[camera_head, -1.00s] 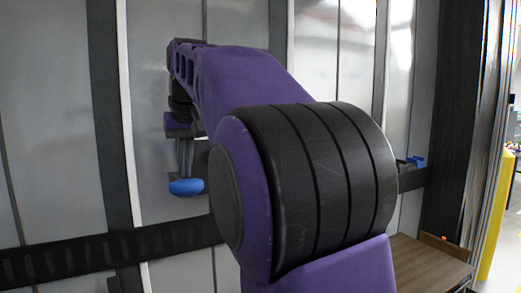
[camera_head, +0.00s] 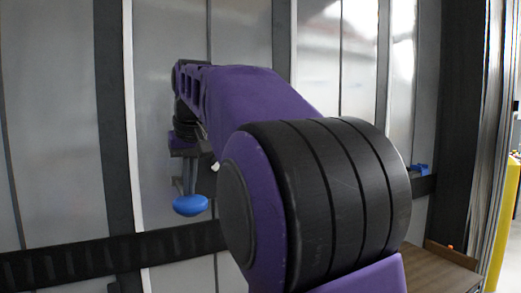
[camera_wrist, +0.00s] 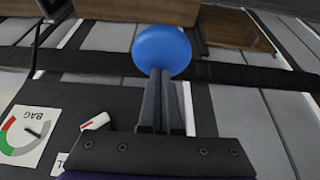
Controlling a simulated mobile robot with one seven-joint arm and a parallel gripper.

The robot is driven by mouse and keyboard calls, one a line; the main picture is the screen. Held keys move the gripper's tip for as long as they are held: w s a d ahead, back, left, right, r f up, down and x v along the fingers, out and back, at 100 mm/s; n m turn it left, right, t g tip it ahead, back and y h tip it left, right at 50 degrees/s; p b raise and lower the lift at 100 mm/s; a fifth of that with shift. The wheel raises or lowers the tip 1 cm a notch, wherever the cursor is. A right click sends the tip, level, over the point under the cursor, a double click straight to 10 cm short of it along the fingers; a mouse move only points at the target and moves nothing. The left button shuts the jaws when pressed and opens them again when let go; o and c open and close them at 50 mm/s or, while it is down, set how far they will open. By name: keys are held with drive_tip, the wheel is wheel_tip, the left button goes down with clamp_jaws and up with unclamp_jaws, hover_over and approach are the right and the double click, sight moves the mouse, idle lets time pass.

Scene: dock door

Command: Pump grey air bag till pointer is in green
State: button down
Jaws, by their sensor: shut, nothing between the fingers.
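My gripper (camera_wrist: 160,72) points down in the head view (camera_head: 189,190), its two dark fingers closed together. A rounded blue piece (camera_wrist: 160,50) sits at the fingertips; it also shows in the head view (camera_head: 190,205), with nothing visible directly under it. A white gauge plate (camera_wrist: 27,134) marked BAG lies upside down at the left of the wrist view. Its arc has red and green parts; the short dark pointer (camera_wrist: 33,132) appears off the coloured band. A red and white lever-like part (camera_wrist: 95,122) is between plate and fingers. I cannot clearly identify the grey air bag or a pump.
A brown wooden box (camera_head: 438,270) is at the lower right of the head view. A small blue fitting (camera_head: 419,169) sits at the dark rail's right end. A yellow post (camera_head: 504,230) stands at the right edge. Grey panels (camera_head: 50,130) fill the background.

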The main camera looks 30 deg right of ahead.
drive_tip(key=shift+r+p, duration=3.2)
drive_tip(key=shift+r, duration=0.05)
drive_tip(key=shift+f, duration=0.1)
drive_tip(key=shift+f+b, duration=2.6)
drive_tip(key=shift+f, duration=0.95)
drive_tip(key=shift+r, duration=0.15)
wheel_tip(320, 180, up, 5)
drive_tip(key=p, duration=0.5)
drive_tip(key=shift+r+p, duration=0.3)
drive_tip(key=shift+r, duration=0.65)
